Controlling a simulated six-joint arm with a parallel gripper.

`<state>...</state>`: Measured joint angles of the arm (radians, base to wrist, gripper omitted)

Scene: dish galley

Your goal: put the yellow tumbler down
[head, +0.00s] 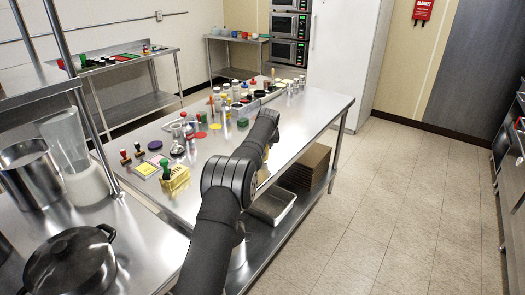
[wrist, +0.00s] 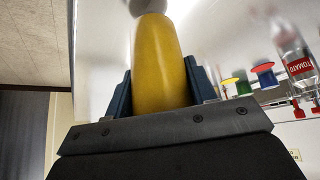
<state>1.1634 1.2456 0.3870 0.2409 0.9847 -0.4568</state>
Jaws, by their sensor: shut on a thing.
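In the wrist view the yellow tumbler (wrist: 160,60) stands between the two blue fingers of my gripper (wrist: 158,88), which are shut on its sides. A grey rounded shape touches its far end at the top edge of the picture; I cannot tell what it is. In the head view a small yellow patch of the tumbler (head: 266,153) shows beside my dark arm, over the near right part of the steel table (head: 300,122). My arm hides the gripper there. I cannot tell whether the tumbler touches the table.
In the wrist view a bottle with a red tomato label (wrist: 297,62) and several coloured pieces are to the right. In the head view bottles and small items crowd the table's middle and far end. The table's right side is mostly bare.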

